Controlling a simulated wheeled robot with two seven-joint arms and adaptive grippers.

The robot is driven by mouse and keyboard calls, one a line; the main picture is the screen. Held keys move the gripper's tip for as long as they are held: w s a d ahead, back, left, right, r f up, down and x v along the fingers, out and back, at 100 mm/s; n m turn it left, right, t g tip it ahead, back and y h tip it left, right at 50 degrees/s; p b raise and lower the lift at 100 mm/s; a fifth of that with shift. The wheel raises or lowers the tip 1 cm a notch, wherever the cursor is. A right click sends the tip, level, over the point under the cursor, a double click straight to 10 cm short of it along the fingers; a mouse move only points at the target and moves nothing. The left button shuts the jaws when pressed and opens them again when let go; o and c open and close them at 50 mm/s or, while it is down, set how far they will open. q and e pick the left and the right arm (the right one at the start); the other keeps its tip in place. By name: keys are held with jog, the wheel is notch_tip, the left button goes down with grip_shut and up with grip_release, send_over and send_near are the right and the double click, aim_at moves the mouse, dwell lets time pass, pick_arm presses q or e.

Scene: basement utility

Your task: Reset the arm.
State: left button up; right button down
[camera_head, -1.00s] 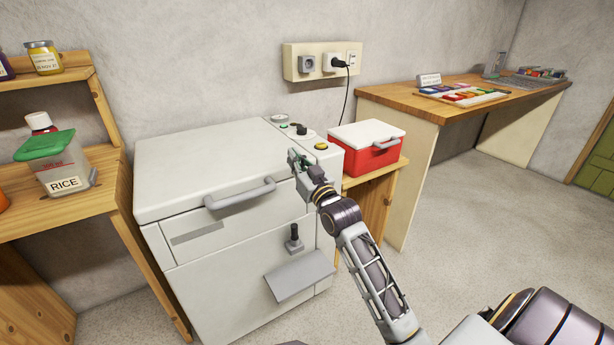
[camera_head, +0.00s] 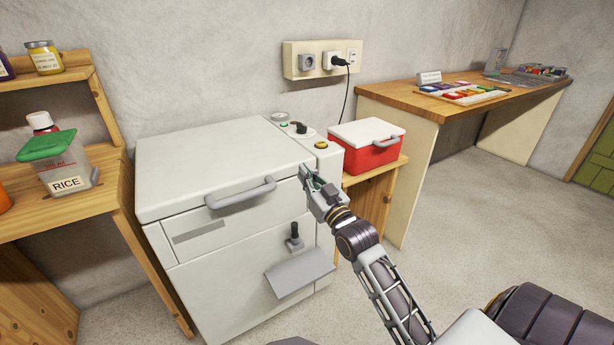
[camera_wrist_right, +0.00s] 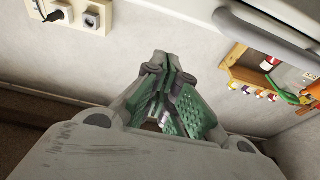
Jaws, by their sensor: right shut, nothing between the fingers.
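My right gripper (camera_head: 306,172) is in front of the upper right of the white chest-like appliance (camera_head: 215,165), near its control panel. Its fingers are together with nothing between them. In the right wrist view the closed green-padded fingers (camera_wrist_right: 172,62) point up at the wall, with the appliance's edge and handle (camera_wrist_right: 265,35) beyond at the upper right. I cannot tell from the head view how far the fingertips are from the appliance's front. My left gripper is not in view.
A red cooler box with white lid (camera_head: 368,150) stands on a small wooden stand to the right. A wooden shelf (camera_head: 85,205) with a rice container (camera_head: 65,170) is at the left. A wall socket with a plug (camera_head: 322,60) is above. Floor at the lower right (camera_head: 500,230) is clear.

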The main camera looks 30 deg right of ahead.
jog(key=shift+s, duration=0.25)
jog(key=shift+f, duration=0.15)
dwell(0.4)
